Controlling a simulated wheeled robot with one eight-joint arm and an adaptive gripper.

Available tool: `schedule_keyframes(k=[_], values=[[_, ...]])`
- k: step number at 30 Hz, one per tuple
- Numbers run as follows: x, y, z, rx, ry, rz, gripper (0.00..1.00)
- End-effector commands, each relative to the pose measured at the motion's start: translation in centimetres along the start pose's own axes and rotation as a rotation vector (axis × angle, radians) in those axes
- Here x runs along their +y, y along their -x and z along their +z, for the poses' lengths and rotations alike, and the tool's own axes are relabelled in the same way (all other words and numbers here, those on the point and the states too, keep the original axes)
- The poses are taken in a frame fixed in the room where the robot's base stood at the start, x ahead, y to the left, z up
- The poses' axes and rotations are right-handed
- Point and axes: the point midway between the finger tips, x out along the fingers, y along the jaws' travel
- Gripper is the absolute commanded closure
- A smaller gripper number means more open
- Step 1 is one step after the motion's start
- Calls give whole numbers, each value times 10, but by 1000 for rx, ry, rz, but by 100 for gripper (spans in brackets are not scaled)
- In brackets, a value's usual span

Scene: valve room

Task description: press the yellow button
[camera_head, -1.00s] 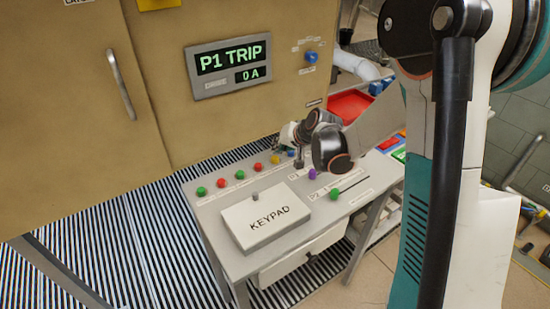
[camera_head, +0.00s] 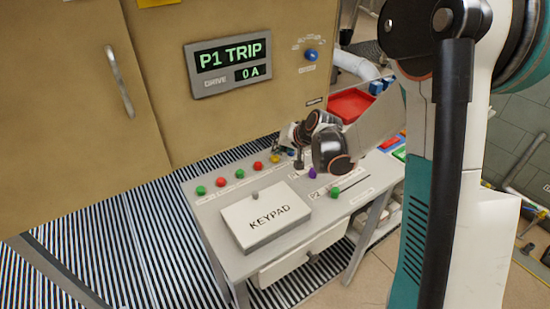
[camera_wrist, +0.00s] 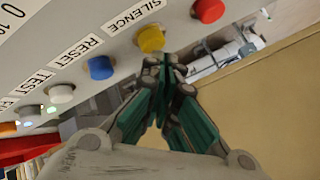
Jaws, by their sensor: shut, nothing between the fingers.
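The yellow button (camera_wrist: 151,39) sits on the grey panel in the wrist view, between a red button and a blue one. A SILENCE label (camera_wrist: 132,16) is close by it. My gripper (camera_wrist: 165,62) is shut and empty, with its fingertips just below the yellow button in that picture. I cannot tell whether they touch it. In the head view my gripper (camera_head: 299,164) is over the back row of buttons on the console, and the arm partly hides that end of the row.
In the wrist view a red button (camera_wrist: 208,10), a blue button (camera_wrist: 101,67) and a white button (camera_wrist: 61,93) flank the yellow one. The console carries a KEYPAD box (camera_head: 265,217) and a green knob (camera_head: 334,193). A tan cabinet (camera_head: 165,115) stands behind.

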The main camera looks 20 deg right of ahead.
Motion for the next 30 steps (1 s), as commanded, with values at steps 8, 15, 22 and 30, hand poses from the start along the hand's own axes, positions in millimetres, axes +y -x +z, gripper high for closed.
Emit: schedule_keyframes(k=[8,15,22,30], values=[[0,0,0,0,0,0,100],[1,-2,1,0,0,0,100],[3,-4,3,0,0,0,100],[4,-6,4,0,0,0,100]])
